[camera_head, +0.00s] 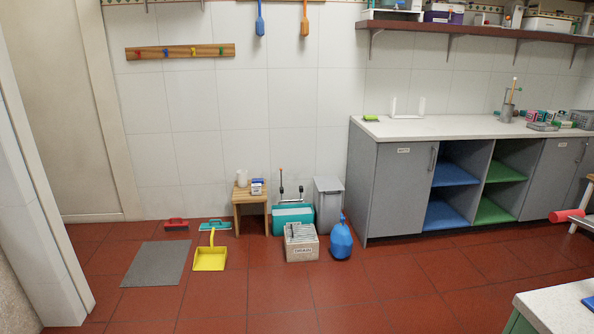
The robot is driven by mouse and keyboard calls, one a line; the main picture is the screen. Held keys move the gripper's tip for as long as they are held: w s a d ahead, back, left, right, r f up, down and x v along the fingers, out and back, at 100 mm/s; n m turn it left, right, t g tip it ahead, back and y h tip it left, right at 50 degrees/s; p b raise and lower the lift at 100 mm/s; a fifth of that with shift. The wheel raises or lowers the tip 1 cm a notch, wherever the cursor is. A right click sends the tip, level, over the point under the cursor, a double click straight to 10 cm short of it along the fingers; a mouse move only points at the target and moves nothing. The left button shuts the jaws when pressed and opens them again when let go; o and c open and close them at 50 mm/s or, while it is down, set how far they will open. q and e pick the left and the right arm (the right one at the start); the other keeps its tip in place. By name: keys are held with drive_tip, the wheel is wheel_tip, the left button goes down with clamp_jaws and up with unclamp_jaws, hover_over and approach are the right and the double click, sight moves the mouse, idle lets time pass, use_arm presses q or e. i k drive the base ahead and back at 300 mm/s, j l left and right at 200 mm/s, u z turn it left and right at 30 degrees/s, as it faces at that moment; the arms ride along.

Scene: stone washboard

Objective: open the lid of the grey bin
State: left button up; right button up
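The grey bin (328,207) stands on the floor against the tiled wall, just left of the grey cabinet. It is upright and tall, and its lid (328,184) looks shut on top. A blue rounded container (341,240) stands in front and covers part of the bin's lower right. Neither of my grippers shows in the head view.
A yellow dustpan (210,256) and grey mat (157,264) lie further left. A white-topped table (550,310) is at front right. The middle floor is clear.

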sight(329, 183)
drive_tip(key=i+z, duration=0.15)
drive_tip(key=i, duration=0.45)
drive_tip(key=i+z, duration=0.1)
drive_tip(key=i, duration=0.45)
drive_tip(key=i+j+z, duration=0.15)
drive_tip(key=i, duration=0.45)
drive_tip(key=i+j+z, duration=0.15)
drive_tip(key=i, duration=0.4)
drive_tip(key=j, duration=0.05)
